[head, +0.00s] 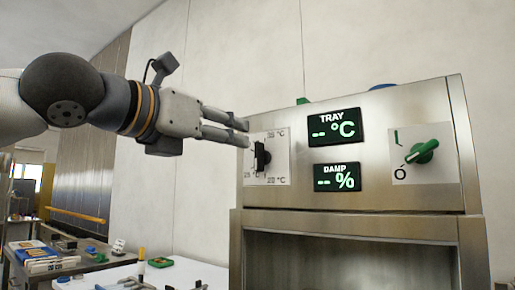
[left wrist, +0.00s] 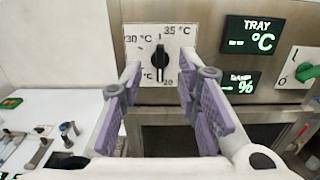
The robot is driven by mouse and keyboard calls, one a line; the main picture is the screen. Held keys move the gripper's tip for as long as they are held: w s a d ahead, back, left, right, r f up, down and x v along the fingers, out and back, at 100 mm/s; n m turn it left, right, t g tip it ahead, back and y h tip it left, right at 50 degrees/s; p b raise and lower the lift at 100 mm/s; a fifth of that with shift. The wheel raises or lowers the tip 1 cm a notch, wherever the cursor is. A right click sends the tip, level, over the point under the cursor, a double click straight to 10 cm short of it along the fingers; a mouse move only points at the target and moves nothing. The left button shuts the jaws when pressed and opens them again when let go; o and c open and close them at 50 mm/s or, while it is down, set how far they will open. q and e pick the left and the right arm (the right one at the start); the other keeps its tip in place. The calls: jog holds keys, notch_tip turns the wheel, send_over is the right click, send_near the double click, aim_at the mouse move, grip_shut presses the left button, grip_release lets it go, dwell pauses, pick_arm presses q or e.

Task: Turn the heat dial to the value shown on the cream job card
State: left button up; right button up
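The heat dial is a black knob (head: 262,157) on a white plate at the left of a steel machine's front. It also shows in the left wrist view (left wrist: 160,62), its bar close to vertical. Readable labels there are 30 °C at upper left, 35 °C at upper right and 20 at the bottom; another label is partly hidden. My left gripper (head: 247,133) is open and empty, its fingertips in front of the plate near the knob. In the left wrist view its fingers (left wrist: 160,75) stand apart, one on each side below the knob. I see no cream job card. My right gripper is out of view.
The TRAY display (head: 333,127) and DAMP display (head: 337,177) show dashes. A green switch knob (head: 421,152) is at the machine's right. A white table (left wrist: 45,130) with tools is at lower left. A side bench (head: 75,262) holds boxes and small items.

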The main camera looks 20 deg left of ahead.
aim_at(256, 145)
pick_arm(q)
jog(key=x, duration=0.4)
jog(key=f+x, duration=0.1)
jog(key=x, duration=0.2)
jog(key=shift+b, duration=0.4)
jog(key=shift+w+d+r, duration=0.2)
jog(key=shift+w+d, duration=0.05)
jog(key=shift+w, duration=0.35)
grip_shut()
